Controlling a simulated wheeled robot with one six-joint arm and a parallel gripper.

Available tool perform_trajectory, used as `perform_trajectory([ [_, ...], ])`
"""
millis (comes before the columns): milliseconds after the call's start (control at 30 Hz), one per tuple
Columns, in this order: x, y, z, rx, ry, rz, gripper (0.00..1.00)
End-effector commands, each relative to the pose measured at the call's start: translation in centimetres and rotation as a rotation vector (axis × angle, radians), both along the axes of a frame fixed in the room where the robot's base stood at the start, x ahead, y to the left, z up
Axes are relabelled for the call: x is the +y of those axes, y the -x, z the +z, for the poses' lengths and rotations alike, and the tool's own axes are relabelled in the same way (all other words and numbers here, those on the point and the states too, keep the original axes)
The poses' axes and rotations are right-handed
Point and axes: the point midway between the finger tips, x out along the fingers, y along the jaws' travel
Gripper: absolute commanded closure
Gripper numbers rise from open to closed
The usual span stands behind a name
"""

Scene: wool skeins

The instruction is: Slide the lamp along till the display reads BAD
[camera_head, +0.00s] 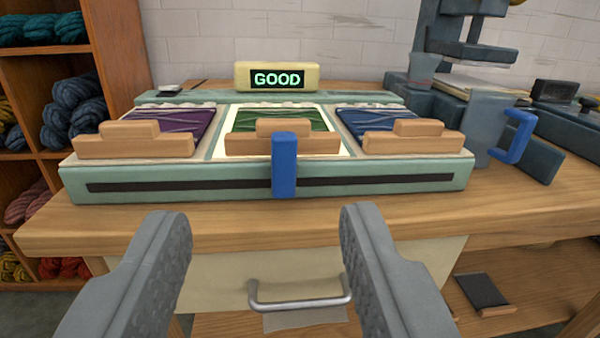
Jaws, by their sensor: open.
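The display (277,78) is a cream box with a dark screen that reads GOOD in green letters. A pale green bench unit (120,172) stands below it, with a long dark slot (380,182) across its front. A blue upright handle (284,165) sits at about the middle of the slot, in front of the green skein panel (283,118). That panel has a bright pale border. No separate lamp is clear; the blue handle seems to be its slider. My gripper (265,222) is open and empty, its fingers apart in front of and below the handle, not touching it.
Purple (172,126) and blue-violet (377,123) panels flank the green one, each with a wooden block in front. A grey jug with a blue handle (518,136) stands at right. A drawer with a metal handle (300,304) is below. Wool shelves (110,100) are at left.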

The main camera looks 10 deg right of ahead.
Motion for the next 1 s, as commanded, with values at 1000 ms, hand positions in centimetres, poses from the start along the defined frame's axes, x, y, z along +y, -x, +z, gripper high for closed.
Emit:
perform_trajectory([
  [1000, -1.9, -10.2, -4.3, 0.005, -0.04, 0.046, 0.55],
])
